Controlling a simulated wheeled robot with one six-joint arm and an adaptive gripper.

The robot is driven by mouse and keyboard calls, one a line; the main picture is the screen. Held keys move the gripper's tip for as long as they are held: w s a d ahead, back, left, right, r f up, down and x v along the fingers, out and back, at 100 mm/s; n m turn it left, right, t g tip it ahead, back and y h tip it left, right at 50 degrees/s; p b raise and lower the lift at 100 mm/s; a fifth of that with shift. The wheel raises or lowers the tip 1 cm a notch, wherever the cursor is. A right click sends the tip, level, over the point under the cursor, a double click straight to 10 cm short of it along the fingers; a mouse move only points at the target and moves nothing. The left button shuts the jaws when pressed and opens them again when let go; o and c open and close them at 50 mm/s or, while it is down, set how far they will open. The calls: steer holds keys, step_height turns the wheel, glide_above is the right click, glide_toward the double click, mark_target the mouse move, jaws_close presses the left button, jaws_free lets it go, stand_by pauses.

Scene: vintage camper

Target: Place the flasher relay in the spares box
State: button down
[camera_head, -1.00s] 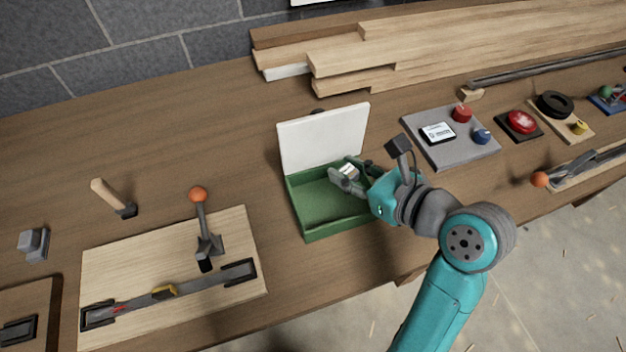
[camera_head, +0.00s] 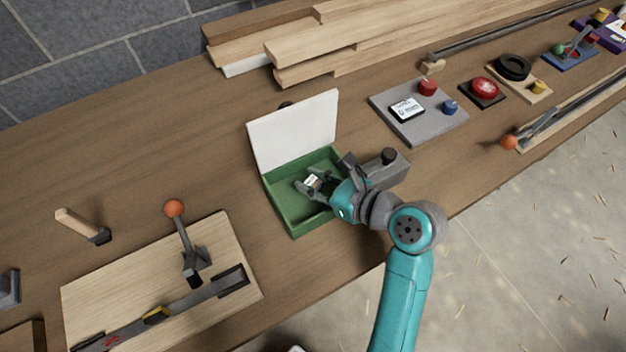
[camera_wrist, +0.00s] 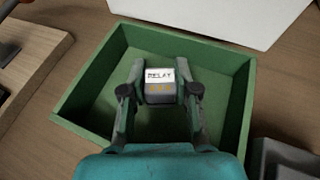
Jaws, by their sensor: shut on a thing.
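The flasher relay (camera_wrist: 160,87) is a small grey block with a white top label reading RELAY. My gripper (camera_head: 311,187) is shut on it, one finger on each side, as the wrist view shows. The spares box (camera_head: 292,232) is an open green box with a raised white lid (camera_head: 296,132) at its back. The relay is over the inside of the box, within its walls in the wrist view (camera_wrist: 85,75). I cannot tell whether the relay touches the box floor. No other thing shows inside the box.
A grey block with a black knob (camera_head: 388,165) stands just right of the box, close to my wrist. A grey panel (camera_head: 415,130) is farther right. A wooden board with an orange-knobbed lever (camera_head: 175,210) lies left. Stacked planks (camera_head: 300,45) lie behind.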

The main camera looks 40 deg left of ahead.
steer(key=shift+f, duration=0.35)
steer(key=shift+s+d+f, duration=0.1)
steer(key=shift+f, duration=0.55)
steer(key=c, duration=0.9)
jaws_free()
steer(key=shift+o, duration=0.2)
steer(key=shift+r, duration=0.45)
steer(key=v, duration=1.2)
steer(key=shift+r, duration=0.35)
